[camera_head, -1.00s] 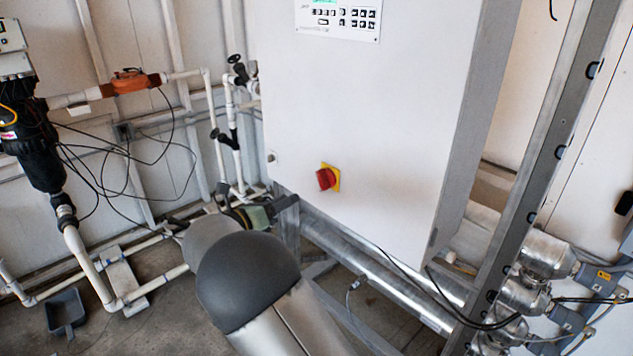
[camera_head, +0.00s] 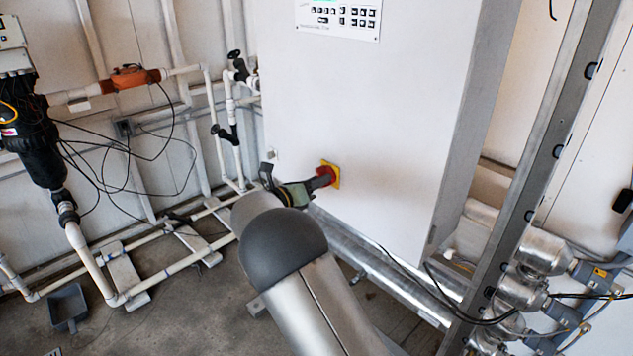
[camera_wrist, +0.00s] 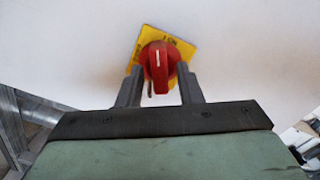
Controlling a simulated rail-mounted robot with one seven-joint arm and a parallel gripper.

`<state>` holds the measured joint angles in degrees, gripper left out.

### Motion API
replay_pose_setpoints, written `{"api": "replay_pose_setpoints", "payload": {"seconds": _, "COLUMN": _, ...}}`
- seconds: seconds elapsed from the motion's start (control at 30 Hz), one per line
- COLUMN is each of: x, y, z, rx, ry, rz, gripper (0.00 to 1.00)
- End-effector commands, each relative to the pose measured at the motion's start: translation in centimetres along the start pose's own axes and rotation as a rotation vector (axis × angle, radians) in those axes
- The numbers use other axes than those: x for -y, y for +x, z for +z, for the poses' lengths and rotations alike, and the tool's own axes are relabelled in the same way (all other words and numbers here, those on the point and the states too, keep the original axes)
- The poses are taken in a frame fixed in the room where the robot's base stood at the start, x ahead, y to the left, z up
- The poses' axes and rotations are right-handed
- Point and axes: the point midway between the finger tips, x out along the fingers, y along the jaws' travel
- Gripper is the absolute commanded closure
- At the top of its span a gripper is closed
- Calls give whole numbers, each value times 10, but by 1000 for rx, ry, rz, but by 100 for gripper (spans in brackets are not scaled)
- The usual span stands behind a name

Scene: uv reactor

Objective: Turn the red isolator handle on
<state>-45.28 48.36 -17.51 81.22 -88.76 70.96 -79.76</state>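The red isolator handle (camera_wrist: 159,66) sits on a yellow plate (camera_wrist: 184,47) on the front of a white cabinet (camera_head: 385,125). In the wrist view its white line points upright, towards the plate's printed mark. My gripper (camera_wrist: 160,84) is open, with one finger on each side of the handle's lower part. I cannot tell whether the fingers touch it. In the head view my gripper (camera_head: 322,180) reaches the red handle (camera_head: 327,173) from the lower left and covers part of it.
A control panel (camera_head: 340,15) is on the cabinet's upper front. White pipes and black cables (camera_head: 110,165) run at the left. A metal post (camera_head: 530,190) and silver lamp ends (camera_head: 540,255) stand at the right. The cabinet face around the handle is clear.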

Motion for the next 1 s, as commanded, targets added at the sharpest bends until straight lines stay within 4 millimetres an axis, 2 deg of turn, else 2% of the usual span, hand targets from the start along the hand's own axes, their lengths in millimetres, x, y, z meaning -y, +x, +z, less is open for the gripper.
{"api": "replay_pose_setpoints", "payload": {"seconds": 0.03, "x": 0, "y": 0, "z": 0, "rx": 0, "ry": 0, "rz": 0, "gripper": 82}}
{"api": "replay_pose_setpoints", "payload": {"seconds": 0.1, "x": 0, "y": 0, "z": 0, "rx": 0, "ry": 0, "rz": 0, "gripper": 100}}
{"api": "replay_pose_setpoints", "payload": {"seconds": 0.47, "x": -1, "y": -1, "z": -1, "rx": 0, "ry": 38, "rz": 1, "gripper": 100}}
{"api": "replay_pose_setpoints", "payload": {"seconds": 1.0, "x": -2, "y": -1, "z": -2, "rx": -1, "ry": 377, "rz": 1, "gripper": 100}}
